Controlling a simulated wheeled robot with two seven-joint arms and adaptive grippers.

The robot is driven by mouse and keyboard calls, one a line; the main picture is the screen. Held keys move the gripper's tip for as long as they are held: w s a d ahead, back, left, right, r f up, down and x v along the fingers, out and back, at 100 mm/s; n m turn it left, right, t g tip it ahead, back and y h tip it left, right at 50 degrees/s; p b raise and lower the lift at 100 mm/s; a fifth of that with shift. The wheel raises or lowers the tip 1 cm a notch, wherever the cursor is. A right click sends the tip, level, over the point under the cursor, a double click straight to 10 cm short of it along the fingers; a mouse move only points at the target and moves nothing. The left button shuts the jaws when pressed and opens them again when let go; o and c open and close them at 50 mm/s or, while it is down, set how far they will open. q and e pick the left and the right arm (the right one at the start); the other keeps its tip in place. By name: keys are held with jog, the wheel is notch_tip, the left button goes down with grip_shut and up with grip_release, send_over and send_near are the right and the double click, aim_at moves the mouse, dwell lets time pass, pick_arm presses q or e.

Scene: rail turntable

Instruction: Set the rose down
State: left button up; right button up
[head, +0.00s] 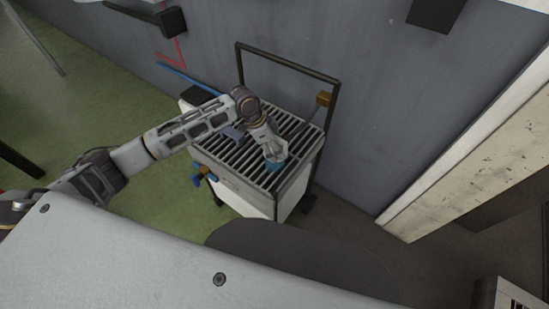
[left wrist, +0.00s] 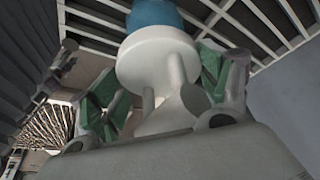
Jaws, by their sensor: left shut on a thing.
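My left gripper (head: 273,153) is over the slatted top of a cart (head: 232,172), toward its right half. It is shut on the rose, a piece with a round white disc (left wrist: 157,52) and a blue end (left wrist: 152,14), seen in the left wrist view between the green-padded fingers (left wrist: 165,92). In the head view only a blue bit of the rose (head: 277,167) shows below the fingers, close to the slats. I cannot tell whether it touches them. My right gripper is not in view.
A blue and brown fitting (head: 204,173) sticks out in front. A grey wall (head: 390,110) stands behind.

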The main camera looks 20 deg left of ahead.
pick_arm(q)
jog(key=shift+f, duration=1.2)
jog(key=shift+f, duration=1.85)
jog(key=shift+f, duration=0.1)
jog(key=o, duration=1.4)
jog(key=v, duration=1.2)
